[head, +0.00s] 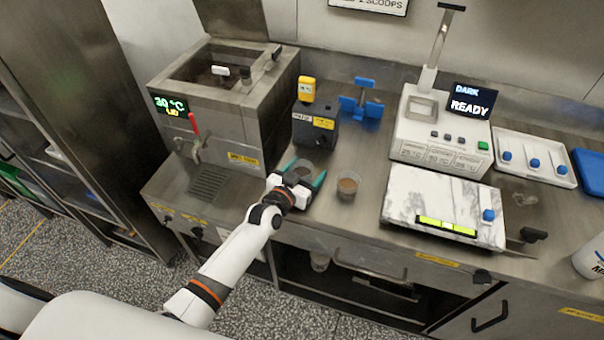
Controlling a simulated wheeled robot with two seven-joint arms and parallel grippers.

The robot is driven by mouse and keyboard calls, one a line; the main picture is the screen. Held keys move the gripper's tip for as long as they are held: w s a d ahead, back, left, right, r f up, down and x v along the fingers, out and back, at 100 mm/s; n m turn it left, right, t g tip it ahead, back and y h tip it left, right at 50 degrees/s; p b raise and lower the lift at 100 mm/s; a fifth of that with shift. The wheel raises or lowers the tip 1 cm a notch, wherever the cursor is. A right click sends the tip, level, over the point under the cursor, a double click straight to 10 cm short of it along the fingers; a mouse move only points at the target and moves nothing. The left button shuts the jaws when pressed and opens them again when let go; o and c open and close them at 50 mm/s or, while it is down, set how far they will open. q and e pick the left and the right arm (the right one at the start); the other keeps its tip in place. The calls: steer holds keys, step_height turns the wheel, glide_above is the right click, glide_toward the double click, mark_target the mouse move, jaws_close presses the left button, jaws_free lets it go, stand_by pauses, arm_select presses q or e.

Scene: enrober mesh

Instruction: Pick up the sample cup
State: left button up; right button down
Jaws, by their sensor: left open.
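My left gripper (305,174) reaches over the front of the steel counter (372,148), its green-tipped fingers apart. A small clear cup (303,167) shows between or just beyond the fingertips; I cannot tell whether they touch it. A second small clear cup (348,184) with brown contents stands upright just right of the gripper, apart from it. I cannot tell which of the two is the sample cup. My right gripper is out of view.
A steel tank (272,95) with a red-handled tap stands left, and a black block (314,132) with a yellow-topped item behind the gripper. A marble slab (420,200) and a white machine (440,135) lie right. A white tray (535,150) is farther right.

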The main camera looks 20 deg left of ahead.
arm_select(q)
steer(key=shift+c, duration=0.2)
steer(key=c, duration=1)
steer(key=shift+c, duration=0.2)
steer(key=shift+r, duration=0.15)
